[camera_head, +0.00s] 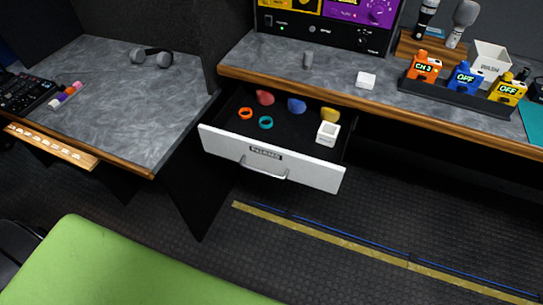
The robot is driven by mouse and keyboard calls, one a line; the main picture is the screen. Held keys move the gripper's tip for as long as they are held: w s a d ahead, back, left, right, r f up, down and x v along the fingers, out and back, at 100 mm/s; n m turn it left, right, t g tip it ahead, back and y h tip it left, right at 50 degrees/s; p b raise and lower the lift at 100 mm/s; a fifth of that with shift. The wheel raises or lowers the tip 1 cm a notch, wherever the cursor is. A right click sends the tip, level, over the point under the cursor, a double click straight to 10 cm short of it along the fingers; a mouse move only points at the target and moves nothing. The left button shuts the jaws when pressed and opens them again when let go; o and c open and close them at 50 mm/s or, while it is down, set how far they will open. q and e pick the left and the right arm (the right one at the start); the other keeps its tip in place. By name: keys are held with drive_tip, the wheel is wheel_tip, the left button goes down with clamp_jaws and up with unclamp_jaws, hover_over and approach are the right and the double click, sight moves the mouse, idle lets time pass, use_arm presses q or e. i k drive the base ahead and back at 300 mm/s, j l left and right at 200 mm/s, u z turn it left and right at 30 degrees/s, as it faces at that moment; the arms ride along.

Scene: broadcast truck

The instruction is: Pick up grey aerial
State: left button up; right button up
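Neither of my grippers shows in the head view.
Below the worktop, a white-fronted drawer (310,172) stands open, holding red, blue and yellow pieces, two rings and a white cup. A charger tray (455,97) with orange, blue and yellow packs is at right. Headphones (151,56) lie on the left desk. A green surface (120,270) fills the lower left.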

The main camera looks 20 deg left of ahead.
sight(308, 59)
drive_tip(key=i+l, duration=0.7)
drive_tip(key=i+l+u, duration=0.15)
drive_tip(key=u, duration=0.25)
drive_tip(key=i+l+u, duration=0.1)
drive_tip(key=l+u, duration=0.15)
drive_tip(key=u, duration=0.2)
drive_tip(key=i+l+u, duration=0.1)
drive_tip(key=l+u, duration=0.15)
drive_tip(key=u, duration=0.15)
